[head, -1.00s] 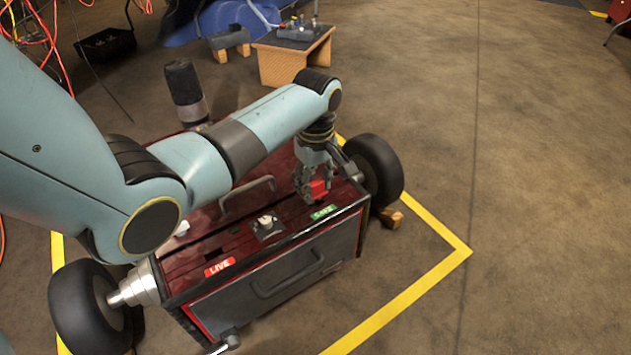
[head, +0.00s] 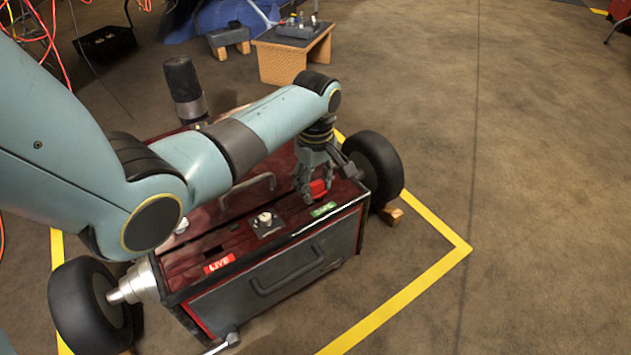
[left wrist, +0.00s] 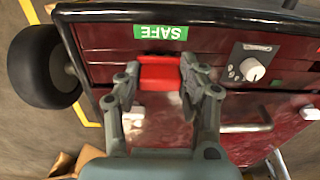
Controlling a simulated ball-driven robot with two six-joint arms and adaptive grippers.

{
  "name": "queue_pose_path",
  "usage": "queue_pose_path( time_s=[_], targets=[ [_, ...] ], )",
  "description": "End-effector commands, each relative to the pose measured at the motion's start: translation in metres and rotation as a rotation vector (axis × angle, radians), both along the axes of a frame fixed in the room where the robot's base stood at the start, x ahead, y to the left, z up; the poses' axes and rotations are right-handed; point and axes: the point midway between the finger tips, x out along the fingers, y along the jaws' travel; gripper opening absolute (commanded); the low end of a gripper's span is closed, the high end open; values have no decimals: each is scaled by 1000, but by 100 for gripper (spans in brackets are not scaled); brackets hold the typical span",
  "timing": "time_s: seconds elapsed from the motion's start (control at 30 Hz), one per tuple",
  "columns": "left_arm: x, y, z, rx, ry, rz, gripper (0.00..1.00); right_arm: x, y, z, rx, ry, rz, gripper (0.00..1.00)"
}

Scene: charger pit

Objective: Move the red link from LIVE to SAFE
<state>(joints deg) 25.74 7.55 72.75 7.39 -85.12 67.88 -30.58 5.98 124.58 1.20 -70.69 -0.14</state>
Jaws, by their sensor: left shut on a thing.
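The red link (head: 319,188) is between the fingers of my left gripper (head: 311,190), at the right end of the dark red wheeled box, just behind the green SAFE label (head: 323,209). In the left wrist view the red link (left wrist: 159,74) sits between both fingertips of my left gripper (left wrist: 158,80), beside the SAFE label (left wrist: 160,32). I cannot tell whether the link is fully seated. The red LIVE label (head: 219,263) is at the left end of the box top, with no link showing beside it. My right gripper is not in view.
A panel with a pale knob (head: 265,222) is between the labels, and a metal handle (head: 248,192) rises behind it. Black wheels (head: 373,170) flank the box. A wooden stand (head: 291,57) is farther back. The floor to the right is clear.

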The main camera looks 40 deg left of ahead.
Motion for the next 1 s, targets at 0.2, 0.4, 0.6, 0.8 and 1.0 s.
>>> queue_pose_path(
  time_s=[0.2,0.4,0.6,0.8,1.0],
  targets=[
    [0,0,-5,0,0,0,8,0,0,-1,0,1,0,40],
    [0,0,-9,0,-1,0,8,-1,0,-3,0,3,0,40],
    [0,0,-13,0,0,0,8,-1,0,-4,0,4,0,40],
    [0,0,-17,0,1,0,8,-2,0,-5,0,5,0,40],
    [0,0,-19,0,-1,0,45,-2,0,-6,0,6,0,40]
  ],
)
